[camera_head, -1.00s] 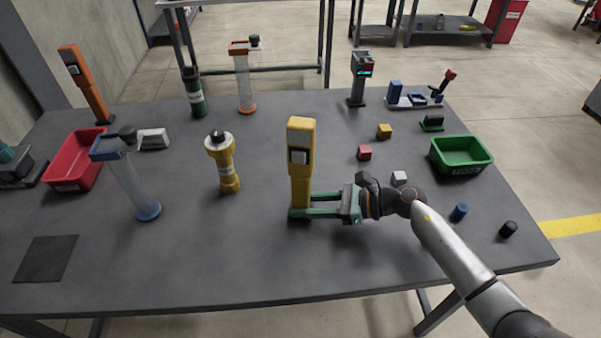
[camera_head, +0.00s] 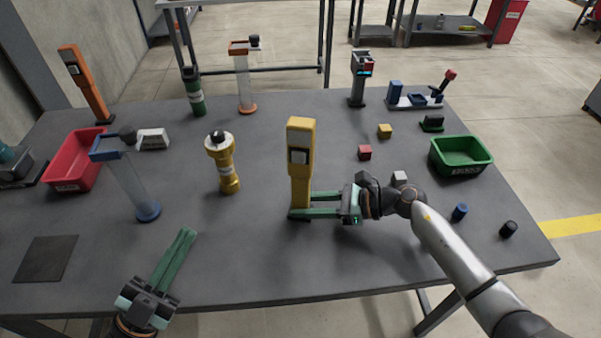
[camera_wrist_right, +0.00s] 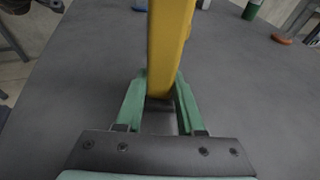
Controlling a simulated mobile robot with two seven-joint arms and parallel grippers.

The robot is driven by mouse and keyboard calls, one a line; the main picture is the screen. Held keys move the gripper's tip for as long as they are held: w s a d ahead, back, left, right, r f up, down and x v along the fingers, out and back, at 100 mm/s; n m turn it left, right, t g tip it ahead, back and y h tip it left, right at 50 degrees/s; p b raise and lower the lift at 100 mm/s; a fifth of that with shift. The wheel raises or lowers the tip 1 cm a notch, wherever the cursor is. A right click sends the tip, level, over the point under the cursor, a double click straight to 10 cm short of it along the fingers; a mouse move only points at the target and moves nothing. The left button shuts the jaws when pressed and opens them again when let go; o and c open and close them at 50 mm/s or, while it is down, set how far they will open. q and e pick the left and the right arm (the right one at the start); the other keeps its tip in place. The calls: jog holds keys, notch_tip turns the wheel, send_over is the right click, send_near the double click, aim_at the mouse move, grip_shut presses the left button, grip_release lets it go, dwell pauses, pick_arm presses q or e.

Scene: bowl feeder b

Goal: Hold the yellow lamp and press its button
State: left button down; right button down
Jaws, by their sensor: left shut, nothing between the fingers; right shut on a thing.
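A yellow flashlight-like cylinder (camera_head: 223,165) stands left of the lamp. A clear blue-based tube (camera_head: 130,190) and a red bin (camera_head: 72,163) are further left. A red cube (camera_head: 364,152), a yellow cube (camera_head: 385,131) and a green bin (camera_head: 461,155) are to the right. Table between left gripper and lamp is clear.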

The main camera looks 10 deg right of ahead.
pick_arm(q)
jog(key=d+r+n+g+h, duration=0.1)
jog(key=d+r+g+h, duration=0.25)
jog(key=d, duration=1.05)
send_near(311, 151)
jog(key=shift+g+y, duration=0.45)
jog(key=shift+w+d+r, duration=0.2)
jog(key=shift+d+r, duration=0.45)
jog(key=shift+r, duration=0.15)
jog(key=shift+w+d+r, duration=0.2)
jog(key=shift+d+r, duration=0.45)
jog(key=shift+r, duration=0.2)
jog(key=shift+w+d, duration=0.15)
jog(key=shift+w, duration=0.25)
jog(key=shift+w+d, duration=0.1)
jog(key=shift+w, duration=0.25)
jog(key=shift+s, duration=0.1)
jog(key=shift+s+a, duration=0.25)
jog(key=shift+s, duration=0.45)
jog(key=s+a, duration=0.1)
jog(key=s, duration=0.4)
jog(key=shift+s+a, duration=0.35)
jog(key=shift+a, duration=0.05)
